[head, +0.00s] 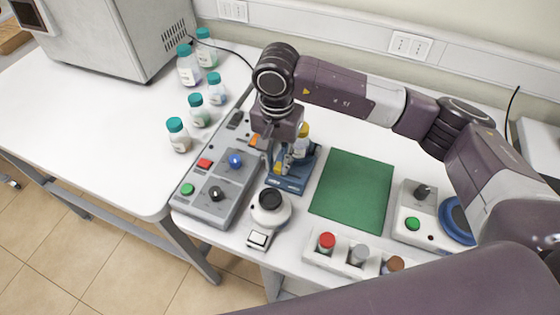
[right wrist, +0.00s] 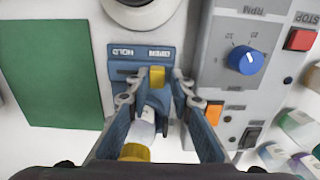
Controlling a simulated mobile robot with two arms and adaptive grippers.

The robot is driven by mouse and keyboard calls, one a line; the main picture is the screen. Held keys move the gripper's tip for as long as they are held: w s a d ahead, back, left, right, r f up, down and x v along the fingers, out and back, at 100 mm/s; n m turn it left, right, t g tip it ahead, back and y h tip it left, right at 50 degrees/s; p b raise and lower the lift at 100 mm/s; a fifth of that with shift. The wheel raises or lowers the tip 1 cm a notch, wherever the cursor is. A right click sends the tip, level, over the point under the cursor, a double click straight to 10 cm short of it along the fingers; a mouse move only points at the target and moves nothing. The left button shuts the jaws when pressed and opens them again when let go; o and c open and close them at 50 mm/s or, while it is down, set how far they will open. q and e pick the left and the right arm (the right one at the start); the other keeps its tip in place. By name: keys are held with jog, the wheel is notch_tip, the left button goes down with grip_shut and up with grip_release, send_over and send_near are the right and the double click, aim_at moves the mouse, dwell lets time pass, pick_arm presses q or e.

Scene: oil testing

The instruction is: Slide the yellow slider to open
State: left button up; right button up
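The blue fixture (head: 290,184) stands between the grey control box and the green mat. In the right wrist view its panel (right wrist: 116,70) carries HOLD and OPEN labels, upside down. The yellow slider (right wrist: 157,76) is at the OPEN-label end of the slot. My right gripper (right wrist: 160,80) is low over the panel, its fingertips apart on either side of the slider; the left finger in the picture is very close to it. A vial with a yellow cap (right wrist: 134,152) stands at the fixture, between the fingers.
The grey control box (head: 205,206), with knobs and buttons, is close beside the fixture. A round white device (head: 270,212) stands in front. The green mat (head: 352,190) is clear. A bottle rack (head: 340,262) is front right. Several teal-capped bottles (head: 178,136) stand on the left.

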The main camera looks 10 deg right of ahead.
aim_at(276, 165)
jog(key=shift+o, duration=1.1)
jog(key=shift+a, duration=0.15)
notch_tip(276, 165, up, 12)
